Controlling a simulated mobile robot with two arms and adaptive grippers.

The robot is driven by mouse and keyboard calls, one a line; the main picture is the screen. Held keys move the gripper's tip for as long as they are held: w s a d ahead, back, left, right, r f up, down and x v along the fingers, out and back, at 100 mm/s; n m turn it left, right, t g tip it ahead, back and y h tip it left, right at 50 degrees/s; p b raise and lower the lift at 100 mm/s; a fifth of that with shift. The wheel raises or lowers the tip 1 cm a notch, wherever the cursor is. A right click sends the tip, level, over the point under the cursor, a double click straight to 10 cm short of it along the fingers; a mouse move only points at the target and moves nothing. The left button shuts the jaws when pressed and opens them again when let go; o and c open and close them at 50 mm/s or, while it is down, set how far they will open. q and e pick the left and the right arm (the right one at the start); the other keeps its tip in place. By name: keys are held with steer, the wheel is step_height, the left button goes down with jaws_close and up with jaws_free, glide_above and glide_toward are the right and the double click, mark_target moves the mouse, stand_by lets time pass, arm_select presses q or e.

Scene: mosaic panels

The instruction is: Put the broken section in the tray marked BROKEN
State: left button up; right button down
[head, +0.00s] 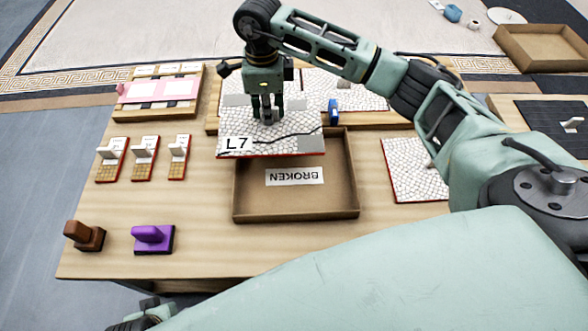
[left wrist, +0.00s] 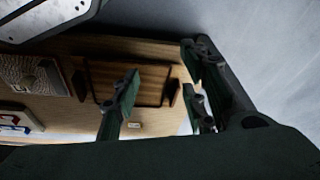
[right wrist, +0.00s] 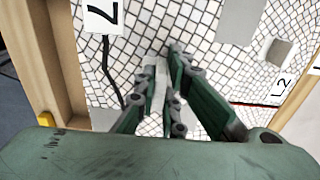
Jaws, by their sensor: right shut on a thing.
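A white mosaic section marked L7 (head: 290,146), with a dark crack line running across it and a grey bare patch, hangs from my right gripper (head: 267,112). In the right wrist view the fingers (right wrist: 166,88) are shut on its pale grip, and the L7 section (right wrist: 130,48) fills much of the picture. The brown tray marked BROKEN (head: 295,211) is below and in front; the section covers its back left part from the head camera. The visible tray floor holds only the label. My left gripper (left wrist: 160,100) is open and empty, low at the table's front left.
A wooden frame with mosaic sections (head: 362,100) lies behind. Another mosaic section (head: 412,172) lies right of the tray. Several small stamp-like pieces (head: 143,158) stand left, with a purple tool (head: 152,238) and a brown tool (head: 84,236) in front.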

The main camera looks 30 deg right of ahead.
mark_target(294, 153)
steer(key=s+f, duration=0.2)
steer(key=s, duration=0.1)
steer(key=s+f, duration=0.2)
steer(key=s, duration=0.2)
steer(key=s+d+f, duration=0.1)
steer(key=s+f, duration=0.1)
steer(key=s, duration=0.1)
steer(key=shift+s+d+f, duration=0.1)
steer(key=shift+s+f, duration=0.05)
steer(key=shift+s, duration=0.2)
arm_select(q)
steer(key=shift+w+b+v, duration=0.15)
steer(key=shift+b+v, duration=0.05)
steer(key=shift+v, duration=0.65)
steer(key=shift+w+b+v, duration=0.2)
steer(key=shift+v, duration=0.6)
arm_select(e)
steer(key=shift+f, duration=1.95)
arm_select(q)
steer(key=shift+r, duration=0.1)
arm_select(e)
steer(key=shift+f, duration=0.1)
steer(key=c, duration=2.2)
jaws_free()
arm_select(q)
steer(key=shift+r, duration=0.2)
arm_select(e)
steer(key=o, duration=0.4)
steer(key=shift+c, duration=0.2)
